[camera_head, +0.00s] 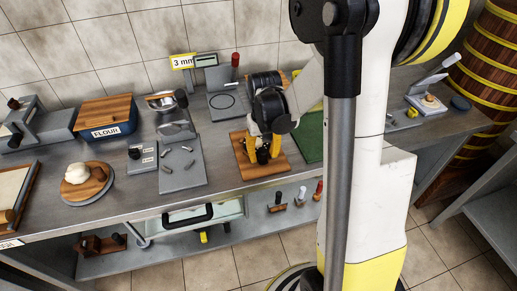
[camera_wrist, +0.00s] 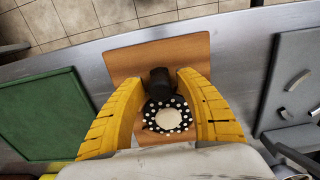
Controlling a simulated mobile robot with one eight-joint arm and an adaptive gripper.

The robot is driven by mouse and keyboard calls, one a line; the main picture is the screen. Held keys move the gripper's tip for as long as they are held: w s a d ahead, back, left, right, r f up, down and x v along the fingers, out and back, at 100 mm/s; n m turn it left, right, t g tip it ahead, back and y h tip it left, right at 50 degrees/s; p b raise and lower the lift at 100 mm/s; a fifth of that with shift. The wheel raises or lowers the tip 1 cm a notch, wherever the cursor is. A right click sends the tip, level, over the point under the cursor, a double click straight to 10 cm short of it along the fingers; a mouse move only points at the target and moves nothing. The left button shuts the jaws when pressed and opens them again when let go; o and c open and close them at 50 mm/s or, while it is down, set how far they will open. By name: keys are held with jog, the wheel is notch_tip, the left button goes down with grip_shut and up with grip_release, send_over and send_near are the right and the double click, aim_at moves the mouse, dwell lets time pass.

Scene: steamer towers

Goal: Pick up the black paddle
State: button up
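My gripper (camera_wrist: 161,78) has two yellow fingers spread apart and pointing down over a wooden board (camera_wrist: 198,46). A dark, rounded upright piece (camera_wrist: 160,78) stands between the fingertips. Nearer the palm is a black disc with white dots and a pale centre (camera_wrist: 180,102). I cannot tell whether these dark parts are the black paddle. In the head view my gripper (camera_head: 263,158) is low over the same board (camera_head: 281,164), with dark parts between its fingers (camera_head: 262,155). Narrow gaps show beside the dark piece, so the fingers do not look closed on it.
A green mat (camera_head: 312,138) lies right of the board. A grey plate (camera_head: 182,176) with small metal pieces lies to its left. A grey scale-like plate (camera_head: 226,105) is behind. A flour box (camera_head: 106,118) and dough on a round board (camera_head: 98,190) stand farther left.

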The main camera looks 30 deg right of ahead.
grip_shut()
jog(key=c, duration=0.6)
grip_release()
grip_shut()
jog(key=shift+r, duration=0.15)
jog(key=shift+r+p, duration=0.7)
jog(key=shift+r, duration=0.15)
jog(key=shift+r, duration=0.15)
jog(key=shift+r+p, duration=1.85)
jog(key=shift+r, duration=0.5)
